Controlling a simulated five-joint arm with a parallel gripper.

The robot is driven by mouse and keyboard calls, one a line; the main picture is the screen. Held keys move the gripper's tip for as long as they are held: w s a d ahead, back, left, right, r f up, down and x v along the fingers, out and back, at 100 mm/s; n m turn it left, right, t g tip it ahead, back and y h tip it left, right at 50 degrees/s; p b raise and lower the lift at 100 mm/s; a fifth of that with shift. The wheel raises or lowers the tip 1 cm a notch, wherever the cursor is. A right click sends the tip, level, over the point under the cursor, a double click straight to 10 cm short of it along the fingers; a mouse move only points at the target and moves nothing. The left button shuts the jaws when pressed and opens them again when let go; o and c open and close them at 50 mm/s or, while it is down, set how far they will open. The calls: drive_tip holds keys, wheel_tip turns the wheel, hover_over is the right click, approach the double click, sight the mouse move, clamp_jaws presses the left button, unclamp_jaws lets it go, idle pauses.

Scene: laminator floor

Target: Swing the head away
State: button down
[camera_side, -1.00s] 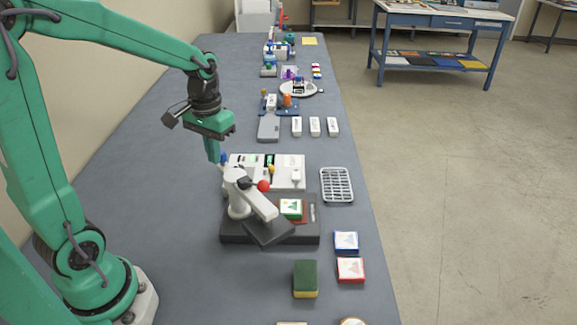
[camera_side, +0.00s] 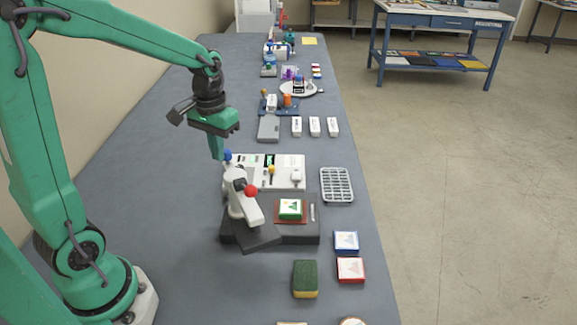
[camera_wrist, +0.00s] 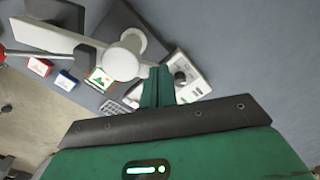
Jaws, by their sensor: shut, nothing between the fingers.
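The white press head (camera_side: 243,205) stands on a dark base (camera_side: 290,232) and carries a red ball knob (camera_side: 251,190) and a blue ball knob (camera_side: 227,156). Its arm points toward the near side, left of a green-and-white tile (camera_side: 290,207) lying on a red plate. My gripper (camera_side: 217,153) is shut and empty, with its fingertips right beside the blue knob; whether they touch is unclear. In the wrist view, the shut fingers (camera_wrist: 158,85) point at the white head (camera_wrist: 122,60), and the blue knob is not visible.
A blue tile (camera_side: 346,242), a red tile (camera_side: 351,270) and a green-yellow sponge (camera_side: 305,279) lie nearer. The bench is clear to the left.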

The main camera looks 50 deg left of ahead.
drive_tip(key=shift+w, duration=0.35)
idle(0.4)
drive_tip(key=shift+r, duration=0.1)
wheel_tip(320, 180, up, 8)
idle(1.3)
drive_tip(key=shift+s, duration=0.1)
drive_tip(key=s+d+m+t, duration=0.3)
drive_tip(key=s+d+t, duration=0.2)
drive_tip(key=s+d, duration=0.3)
drive_tip(key=s, duration=0.4)
drive_tip(key=shift+t, duration=0.3)
